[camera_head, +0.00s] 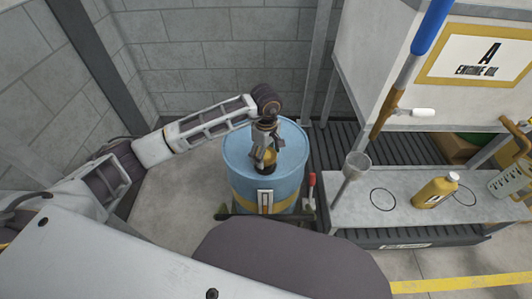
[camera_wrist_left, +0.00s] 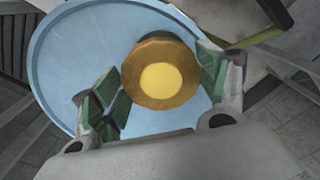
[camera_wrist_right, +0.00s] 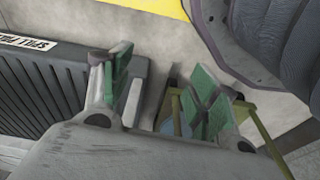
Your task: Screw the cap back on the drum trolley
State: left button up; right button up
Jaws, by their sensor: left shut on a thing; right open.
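The blue drum (camera_head: 265,188) stands upright on its trolley, a yellow band around its lower side. My left gripper (camera_head: 263,156) points down over the drum's top and is shut on the gold cap (camera_head: 269,157). In the left wrist view the round cap (camera_wrist_left: 161,80) sits between the green-padded fingers, above the pale blue drum lid (camera_wrist_left: 75,55). I cannot tell whether the cap touches the drum; any opening under it is hidden. My right gripper (camera_wrist_right: 165,88) is open and empty in the right wrist view, away from the drum's top.
A red-handled lever (camera_head: 311,182) rises beside the drum. A dark spill grating (camera_wrist_right: 45,85) shows left of my right gripper. Block walls stand behind the drum.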

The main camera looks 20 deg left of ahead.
pick_arm(q)
jog(key=shift+f, duration=0.35)
pick_arm(e)
jog(key=shift+w+a+r, duration=0.15)
jog(key=shift+w+r, duration=0.15)
jog(key=shift+r, duration=0.3)
jog(key=shift+w+a+r, duration=0.1)
jog(key=shift+w+r, duration=0.2)
jog(key=shift+r, duration=0.25)
jog(key=shift+s+f, duration=0.1)
jog(key=shift+s, duration=0.1)
pick_arm(q)
jog(key=shift+b, duration=0.4)
pick_arm(e)
jog(key=shift+f, duration=0.2)
jog(key=shift+w+r, duration=0.1)
jog(key=shift+f, duration=0.2)
pick_arm(q)
jog(key=shift+f+b, duration=0.55)
jog(key=shift+b, duration=0.1)
pick_arm(e)
jog(key=shift+f, duration=0.5)
jog(key=shift+f, duration=0.1)
dwell(0.6)
